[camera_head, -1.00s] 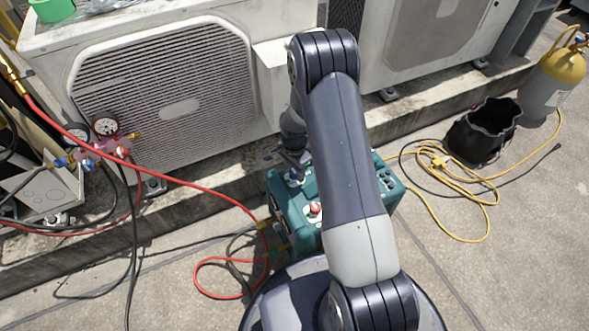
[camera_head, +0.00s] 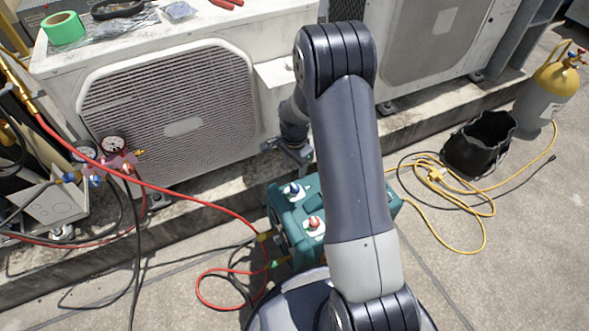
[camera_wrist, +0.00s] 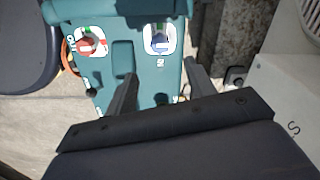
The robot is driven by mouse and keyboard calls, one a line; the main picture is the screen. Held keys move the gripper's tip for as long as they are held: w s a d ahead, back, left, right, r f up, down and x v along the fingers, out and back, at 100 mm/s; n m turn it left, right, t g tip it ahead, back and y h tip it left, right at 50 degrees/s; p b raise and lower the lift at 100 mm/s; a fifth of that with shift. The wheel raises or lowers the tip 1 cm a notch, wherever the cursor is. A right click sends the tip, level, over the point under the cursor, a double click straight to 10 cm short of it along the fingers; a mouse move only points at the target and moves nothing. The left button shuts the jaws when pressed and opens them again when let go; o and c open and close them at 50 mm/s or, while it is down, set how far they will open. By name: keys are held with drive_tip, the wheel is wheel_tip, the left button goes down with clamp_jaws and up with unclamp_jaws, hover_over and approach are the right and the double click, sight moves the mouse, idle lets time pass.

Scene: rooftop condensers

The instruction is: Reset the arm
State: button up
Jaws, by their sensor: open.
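My gripper (camera_head: 288,154) is partly hidden behind my own arm in the head view, just above and behind the teal machine (camera_head: 283,222). In the wrist view my gripper (camera_wrist: 160,72) is open, with its two dark fingers apart and nothing between them but a view of the machine. The blue knob (camera_head: 294,189) and the red knob (camera_head: 314,223) sit on the machine's top. In the wrist view the blue knob (camera_wrist: 160,43) lies beyond the fingertips, and the red knob (camera_wrist: 89,43) lies to its left. My arm hides the machine's right part.
A white condenser (camera_head: 262,120) stands on a concrete ledge behind the machine. A red hose (camera_head: 190,187) crosses from the gauges (camera_head: 113,146) at left. A black bag (camera_head: 480,145), a yellow hose (camera_head: 436,176) and a yellow-topped cylinder (camera_head: 548,90) are at right.

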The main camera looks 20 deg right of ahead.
sight(295, 187)
idle(0.4)
wheel_tip(295, 187, down, 10)
drive_tip(key=b, duration=0.4)
drive_tip(key=shift+f, duration=0.25)
drive_tip(key=shift+r, duration=0.1)
